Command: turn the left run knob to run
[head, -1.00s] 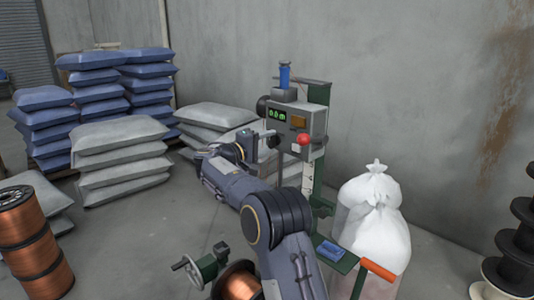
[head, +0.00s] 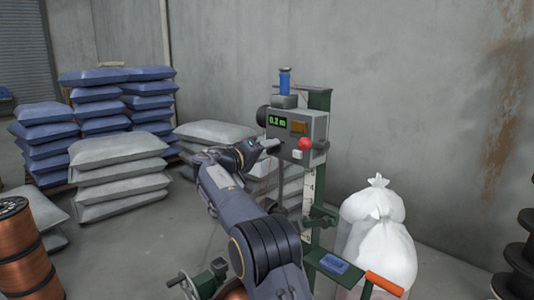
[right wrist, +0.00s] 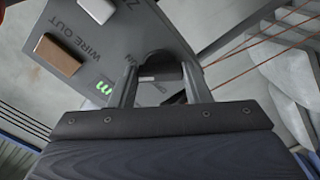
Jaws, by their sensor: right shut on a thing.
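The grey control box (head: 312,128) stands on a green post in the head view, with a green lit display (head: 277,122) and a red button (head: 304,144). My right gripper (head: 272,147) is at the lower left of its front. In the right wrist view the dark run knob (right wrist: 160,72) with a pale mark sits between the fingers of my right gripper (right wrist: 160,88), which is shut on it. Letters beside the knob are partly covered; its exact setting cannot be told. My left gripper is not in view.
White sacks (head: 382,240) stand right of the post. Blue and grey bags (head: 118,150) are stacked at the left. A copper spool (head: 25,255) is at the lower left, and black reels (head: 522,255) are at the right edge. An orange handle (head: 384,283) sticks out low in front.

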